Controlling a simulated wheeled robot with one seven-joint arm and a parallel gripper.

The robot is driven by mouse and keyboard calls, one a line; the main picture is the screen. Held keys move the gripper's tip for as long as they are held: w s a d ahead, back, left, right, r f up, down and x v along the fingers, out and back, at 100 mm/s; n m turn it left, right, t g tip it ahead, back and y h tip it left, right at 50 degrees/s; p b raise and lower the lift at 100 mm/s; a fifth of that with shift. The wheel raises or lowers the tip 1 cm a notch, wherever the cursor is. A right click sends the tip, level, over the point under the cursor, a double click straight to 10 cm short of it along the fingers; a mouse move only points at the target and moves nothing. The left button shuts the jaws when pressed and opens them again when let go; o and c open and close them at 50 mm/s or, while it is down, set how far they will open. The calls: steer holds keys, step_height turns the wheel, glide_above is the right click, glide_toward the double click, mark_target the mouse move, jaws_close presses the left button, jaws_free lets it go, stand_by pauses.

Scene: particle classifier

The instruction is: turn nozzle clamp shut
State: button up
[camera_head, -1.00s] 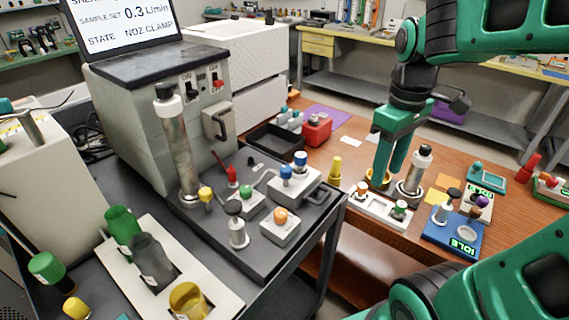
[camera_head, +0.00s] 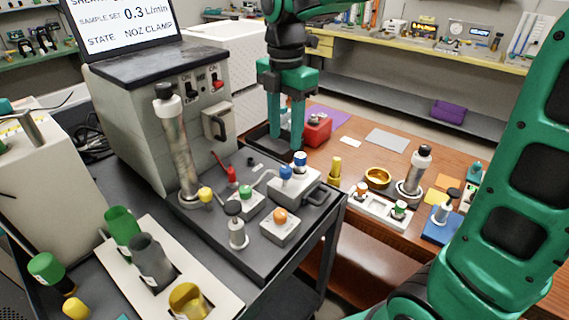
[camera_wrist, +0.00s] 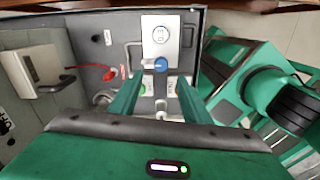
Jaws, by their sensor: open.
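The display screen (camera_head: 128,22) reads "STATE NOZ CLAMP". No part is labelled as the nozzle clamp, so I cannot tell for certain which it is. A pale block (camera_head: 290,188) carries blue knobs; one blue knob (camera_wrist: 161,65) shows just beyond my fingertips in the wrist view. My gripper (camera_head: 285,143) is open and empty, pointing down behind that block. The fingers partly hide green and orange parts in the wrist view.
The grey cabinet (camera_head: 150,95) with a handle (camera_head: 217,122) stands left of my gripper. A black tray (camera_head: 260,138) and a red box (camera_head: 317,128) lie close by. A yellow peg (camera_head: 335,170) and a gold ring (camera_head: 377,177) stand on the wooden table.

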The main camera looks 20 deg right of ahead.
mark_target(285, 168)
step_height(285, 168, down, 10)
steer(key=shift+r, duration=0.25)
steer(key=shift+c, duration=0.5)
steer(key=c, duration=0.9)
